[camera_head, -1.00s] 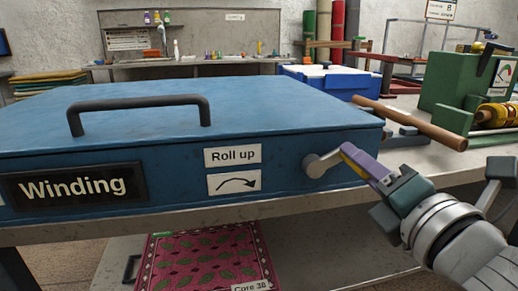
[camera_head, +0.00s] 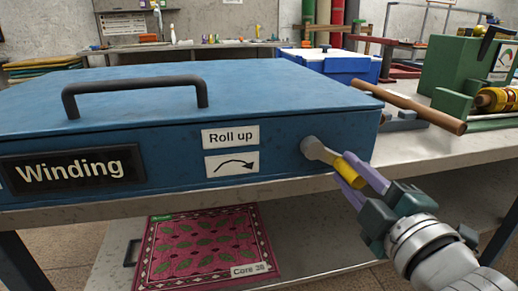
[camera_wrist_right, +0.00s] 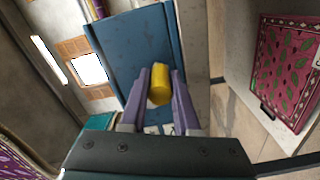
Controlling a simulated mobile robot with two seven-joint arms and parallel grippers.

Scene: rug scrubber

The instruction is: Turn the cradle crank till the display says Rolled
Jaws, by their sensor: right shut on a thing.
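The blue machine (camera_head: 270,133) stands on the bench, and its display (camera_head: 75,170) reads "Winding". The cradle crank (camera_head: 318,151) is on the right of its front face. The crank's arm slopes down to the right from its hub and ends in a yellow handle (camera_head: 351,168). My right gripper (camera_head: 363,185) has its purple fingers around the yellow handle and is shut on it. The right wrist view also shows the yellow handle (camera_wrist_right: 159,84) between the two fingers. My left gripper is not in view.
"Roll up" (camera_head: 230,136) and curved-arrow (camera_head: 232,165) labels sit left of the crank. A wooden rod (camera_head: 410,107) and a green machine (camera_head: 462,75) are at the right. A red patterned rug (camera_head: 205,245) lies below the bench top.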

